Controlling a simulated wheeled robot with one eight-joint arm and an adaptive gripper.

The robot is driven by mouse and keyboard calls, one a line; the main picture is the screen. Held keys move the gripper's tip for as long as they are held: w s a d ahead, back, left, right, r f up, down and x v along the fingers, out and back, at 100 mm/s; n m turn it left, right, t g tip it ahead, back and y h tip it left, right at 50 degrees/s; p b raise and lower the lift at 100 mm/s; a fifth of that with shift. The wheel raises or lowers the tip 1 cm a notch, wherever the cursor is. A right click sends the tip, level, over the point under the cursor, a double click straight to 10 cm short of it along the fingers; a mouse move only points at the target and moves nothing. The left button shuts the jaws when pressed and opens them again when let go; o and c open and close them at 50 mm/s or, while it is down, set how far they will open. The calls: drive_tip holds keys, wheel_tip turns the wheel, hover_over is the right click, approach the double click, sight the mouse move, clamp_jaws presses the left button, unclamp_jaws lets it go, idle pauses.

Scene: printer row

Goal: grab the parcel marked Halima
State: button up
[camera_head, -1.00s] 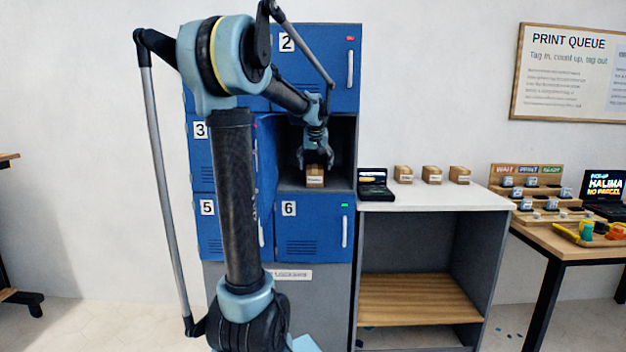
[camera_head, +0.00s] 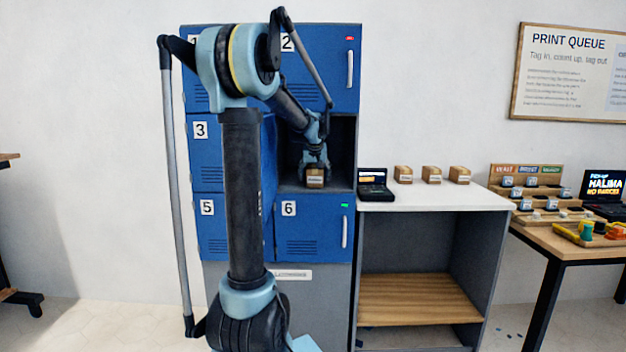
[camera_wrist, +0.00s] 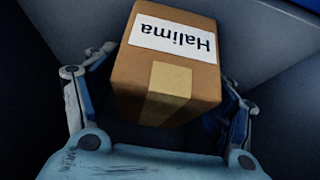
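The parcel marked Halima (camera_wrist: 168,75) is a brown cardboard box with tan tape and a white label, which reads upside down in the wrist view. In the head view the parcel (camera_head: 314,181) sits on the floor of the open locker compartment (camera_head: 343,150) above door 6. My gripper (camera_head: 314,168) reaches into the compartment, just above and around the box. In the wrist view my gripper (camera_wrist: 160,105) is open, with one finger on each side of the parcel. Dark gaps show between fingers and box; the fingertips are partly hidden.
Blue locker doors 2 (camera_head: 325,65) and 6 (camera_head: 312,228) are shut. A white-topped counter (camera_head: 430,197) to the right holds a small dark terminal (camera_head: 374,183) and three brown boxes (camera_head: 432,175). Farther right, a laptop screen (camera_head: 606,186) appears to read "Halima no parcel".

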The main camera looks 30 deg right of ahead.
drive_tip(key=c, duration=0.9)
drive_tip(key=shift+r, duration=0.6)
drive_tip(key=s+a, duration=0.3)
drive_tip(key=s, duration=0.2)
drive_tip(key=s+a, duration=0.3)
drive_tip(key=s, duration=0.2)
drive_tip(key=s+a, duration=0.3)
drive_tip(key=s, duration=0.2)
drive_tip(key=shift+s+a+r, duration=0.15)
drive_tip(key=shift+s+a, duration=0.05)
